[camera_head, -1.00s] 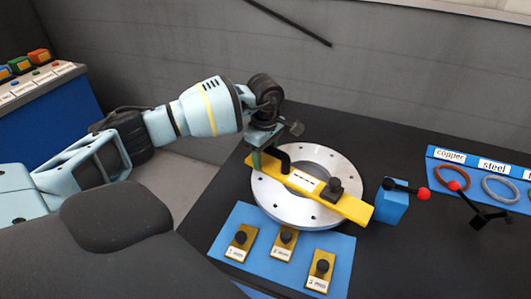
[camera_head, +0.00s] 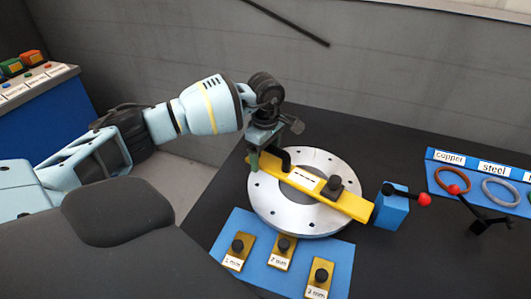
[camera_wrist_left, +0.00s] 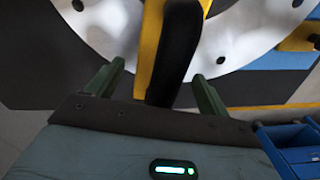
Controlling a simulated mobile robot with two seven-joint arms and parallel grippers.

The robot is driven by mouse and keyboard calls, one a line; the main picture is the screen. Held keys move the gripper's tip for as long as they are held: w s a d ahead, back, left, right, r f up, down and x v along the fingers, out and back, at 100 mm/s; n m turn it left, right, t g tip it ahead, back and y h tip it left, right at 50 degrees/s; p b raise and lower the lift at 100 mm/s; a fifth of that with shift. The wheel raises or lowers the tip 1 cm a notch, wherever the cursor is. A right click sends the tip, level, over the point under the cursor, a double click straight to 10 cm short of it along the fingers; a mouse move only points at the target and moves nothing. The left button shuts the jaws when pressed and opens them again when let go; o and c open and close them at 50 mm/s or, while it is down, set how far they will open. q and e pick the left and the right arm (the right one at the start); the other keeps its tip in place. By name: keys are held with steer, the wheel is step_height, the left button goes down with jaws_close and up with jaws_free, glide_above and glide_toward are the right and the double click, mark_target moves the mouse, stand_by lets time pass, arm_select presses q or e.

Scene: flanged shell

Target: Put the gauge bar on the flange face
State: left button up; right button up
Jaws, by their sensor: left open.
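The yellow gauge bar (camera_head: 310,183) lies across the silver flange face (camera_head: 320,221), with a black bent handle near its left end and a black knob to the right. My left gripper (camera_head: 268,158) is at the left end of the bar. In the left wrist view my gripper (camera_wrist_left: 157,87) is open, its green fingers apart on both sides of the black handle (camera_wrist_left: 175,55), with visible gaps. The bar (camera_wrist_left: 148,45) and flange (camera_wrist_left: 105,27) also show there. Whether the bar touches the face all along is unclear. My right gripper is out of view.
A blue block (camera_head: 391,210) with a black lever and red ball stands by the bar's right end. A blue mat (camera_head: 262,222) with several knobbed brass gauges lies in front. A black stand (camera_head: 485,220) and rings labelled copper and steel are at right.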

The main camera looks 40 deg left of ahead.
arm_select(q)
steer(key=shift+r, duration=0.1)
step_height(320, 180, up, 8)
steer(key=shift+f, duration=0.2)
stand_by(0.4)
